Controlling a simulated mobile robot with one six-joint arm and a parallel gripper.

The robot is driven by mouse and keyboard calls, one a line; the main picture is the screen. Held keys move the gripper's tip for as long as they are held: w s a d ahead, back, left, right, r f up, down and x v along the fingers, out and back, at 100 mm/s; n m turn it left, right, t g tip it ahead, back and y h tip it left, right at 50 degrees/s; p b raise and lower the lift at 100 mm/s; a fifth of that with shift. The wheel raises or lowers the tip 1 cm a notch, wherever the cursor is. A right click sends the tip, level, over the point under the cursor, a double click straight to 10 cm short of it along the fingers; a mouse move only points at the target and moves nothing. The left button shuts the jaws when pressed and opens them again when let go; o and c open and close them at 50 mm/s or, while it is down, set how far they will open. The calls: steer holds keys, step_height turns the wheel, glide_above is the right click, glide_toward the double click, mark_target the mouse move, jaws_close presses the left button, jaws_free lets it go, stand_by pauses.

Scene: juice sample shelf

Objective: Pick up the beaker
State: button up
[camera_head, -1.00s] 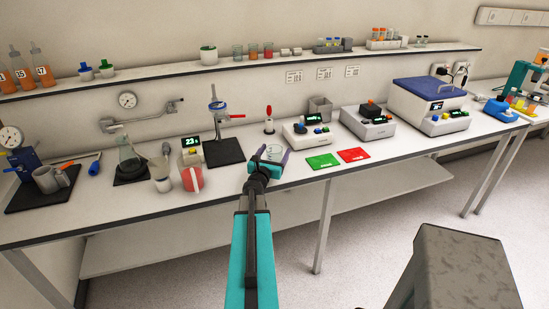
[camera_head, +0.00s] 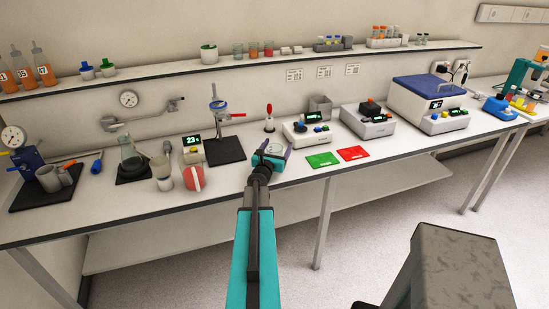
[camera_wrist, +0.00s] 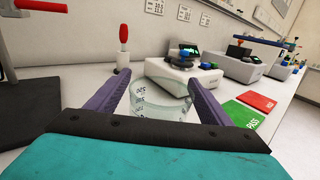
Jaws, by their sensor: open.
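A clear glass beaker with dark volume marks (camera_wrist: 160,103) stands upright on the white bench. It shows in the wrist view between the two purple fingers of my gripper (camera_wrist: 155,95). The fingers are apart, one on each side of the beaker, and I cannot tell whether either touches it. In the head view my gripper (camera_head: 271,156) is over the bench's front part, and the beaker (camera_head: 275,149) shows only partly between the fingers. The beaker's lower part is hidden by the gripper body in the wrist view.
Behind the gripper stand a red-handled tool (camera_wrist: 123,47) and a white device with blue knobs (camera_wrist: 185,72). To the right lie a green card (camera_head: 322,160) and a red card (camera_head: 353,153). A black stand base (camera_head: 224,150) and a red-and-white round container (camera_head: 193,178) are to the left.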

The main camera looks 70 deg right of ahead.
steer(key=c, duration=1.2)
steer(key=shift+r, duration=0.15)
step_height(320, 180, up, 18)
steer(key=shift+f, duration=0.1)
stand_by(0.7)
